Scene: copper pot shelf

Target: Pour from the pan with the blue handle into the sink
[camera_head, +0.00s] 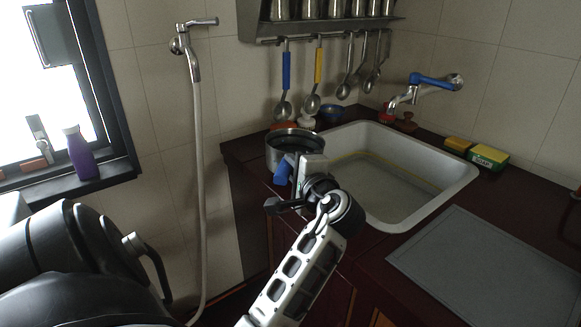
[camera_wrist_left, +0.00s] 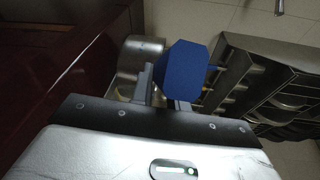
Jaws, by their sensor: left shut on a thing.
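The pan (camera_head: 294,137) is a round metal pan with dark insides. In the head view it is beside the back-left corner of the white sink (camera_head: 447,187) and looks about upright; whether it touches the counter I cannot tell. Its blue handle (camera_head: 282,173) points toward me. My left gripper (camera_head: 300,172) is shut on the handle, and its wrist hides part of the pan's front. In the left wrist view the blue handle (camera_wrist_left: 184,68) stands between the fingers (camera_wrist_left: 165,92), with the metal pan side (camera_wrist_left: 139,57) behind. My right gripper is not in view.
A faucet with a blue lever (camera_head: 434,81) reaches over the sink's back. Ladles (camera_head: 285,85) hang under a metal shelf (camera_head: 330,28). Small bowls (camera_head: 331,112) stand behind the sink. Sponges (camera_head: 487,157) lie at right, and a grey board (camera_head: 483,270) lies in front.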

